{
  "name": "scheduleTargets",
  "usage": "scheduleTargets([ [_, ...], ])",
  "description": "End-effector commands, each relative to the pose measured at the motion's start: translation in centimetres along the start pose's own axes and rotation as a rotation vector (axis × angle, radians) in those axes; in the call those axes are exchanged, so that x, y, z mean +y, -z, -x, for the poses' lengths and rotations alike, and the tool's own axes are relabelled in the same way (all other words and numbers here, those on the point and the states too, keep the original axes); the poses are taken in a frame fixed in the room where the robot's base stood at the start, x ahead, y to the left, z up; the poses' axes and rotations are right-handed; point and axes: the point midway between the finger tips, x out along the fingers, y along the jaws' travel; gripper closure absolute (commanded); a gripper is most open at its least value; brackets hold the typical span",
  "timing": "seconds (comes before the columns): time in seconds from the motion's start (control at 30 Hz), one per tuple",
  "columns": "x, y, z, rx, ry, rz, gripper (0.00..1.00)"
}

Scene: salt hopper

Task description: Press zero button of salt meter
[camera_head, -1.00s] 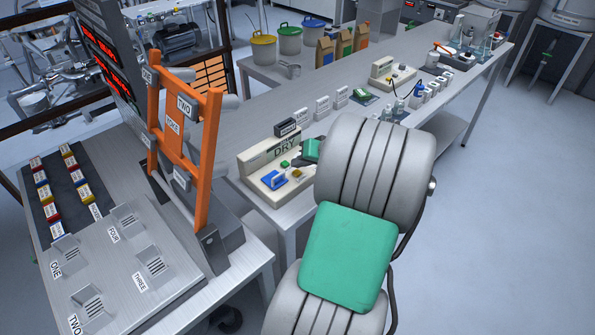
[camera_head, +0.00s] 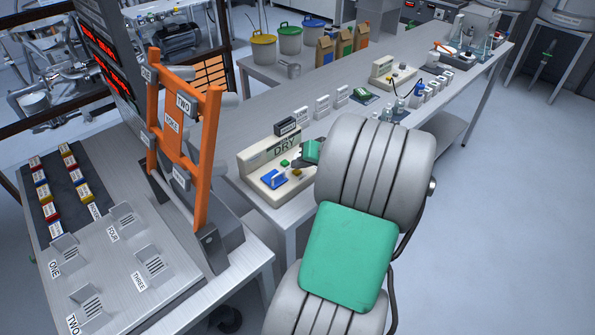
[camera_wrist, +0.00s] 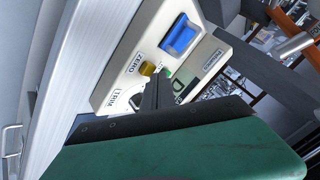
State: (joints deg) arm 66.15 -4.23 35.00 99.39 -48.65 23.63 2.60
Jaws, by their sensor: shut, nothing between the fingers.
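The salt meter (camera_head: 254,183) is a cream box on the bench, with a display reading DRY. In the wrist view its panel (camera_wrist: 118,78) carries a yellow button (camera_wrist: 148,68) beside the label ZERO (camera_wrist: 133,63). A label TRIM (camera_wrist: 122,100) sits lower, and a blue part (camera_wrist: 180,35) higher. A small green button (camera_wrist: 168,73) shows beyond the fingers. My gripper (camera_wrist: 151,82) is shut and empty, its dark fingertips close by the yellow button; contact cannot be told. In the head view my gripper (camera_head: 296,162) is over the meter's right side, partly hidden by my arm.
An orange frame (camera_head: 200,170) with tags stands left of the meter. A steel table (camera_head: 190,298) with numbered holders is at the front left. Small white label stands (camera_head: 322,108) line the bench behind the meter. Open floor (camera_head: 510,220) lies to the right.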

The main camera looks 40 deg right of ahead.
Motion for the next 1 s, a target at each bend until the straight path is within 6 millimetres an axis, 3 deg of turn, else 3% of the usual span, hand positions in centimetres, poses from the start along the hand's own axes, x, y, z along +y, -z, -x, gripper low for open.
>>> scheduleTargets([
  [1.0,0.5,-0.52,-0.69,-0.001,0.0,0.0,1.0],
])
